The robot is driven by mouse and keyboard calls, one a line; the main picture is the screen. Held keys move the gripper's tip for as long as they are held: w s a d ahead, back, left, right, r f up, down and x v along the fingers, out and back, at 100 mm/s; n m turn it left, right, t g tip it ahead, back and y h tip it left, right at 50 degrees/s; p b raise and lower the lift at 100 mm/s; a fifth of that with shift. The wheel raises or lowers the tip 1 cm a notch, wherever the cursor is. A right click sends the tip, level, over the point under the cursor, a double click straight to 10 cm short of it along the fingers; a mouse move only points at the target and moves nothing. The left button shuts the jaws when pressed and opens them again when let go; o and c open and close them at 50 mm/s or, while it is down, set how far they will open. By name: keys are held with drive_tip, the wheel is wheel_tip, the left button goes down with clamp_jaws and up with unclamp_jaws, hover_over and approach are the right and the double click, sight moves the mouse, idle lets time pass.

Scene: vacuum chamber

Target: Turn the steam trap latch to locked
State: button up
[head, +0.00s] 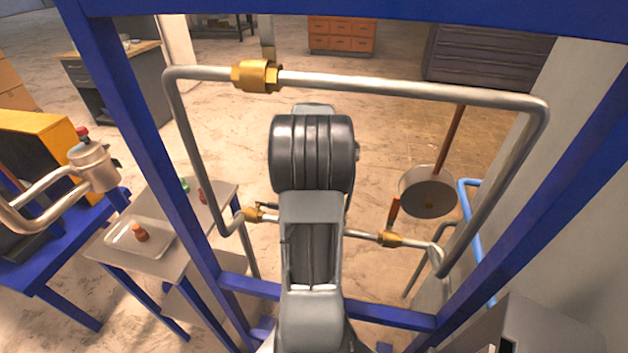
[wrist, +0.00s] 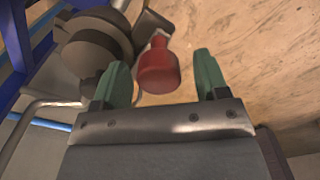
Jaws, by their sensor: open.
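In the wrist view, my gripper (wrist: 161,70) is open, with its two green fingers spread apart. A red knob-like handle (wrist: 157,72) shows between the fingertips, with clear gaps to both fingers. It has a narrow neck at its upper end, close to a dark grey round body (wrist: 95,50) at the upper left. I cannot tell whether this is the steam trap latch, nor read its position. In the head view, my arm hides my gripper. No labelled latch is readable there.
Grey pipes (head: 400,90) with a brass fitting (head: 257,76) cross a blue frame (head: 148,150) around my arm. A round grey body (head: 428,192) with a reddish rod (head: 450,140) is at right. A side table with a tray (head: 118,238) stands at left.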

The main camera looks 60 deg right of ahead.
wheel_tip(320, 180, up, 14)
idle(0.7)
drive_tip(key=shift+f, duration=0.15)
idle(0.4)
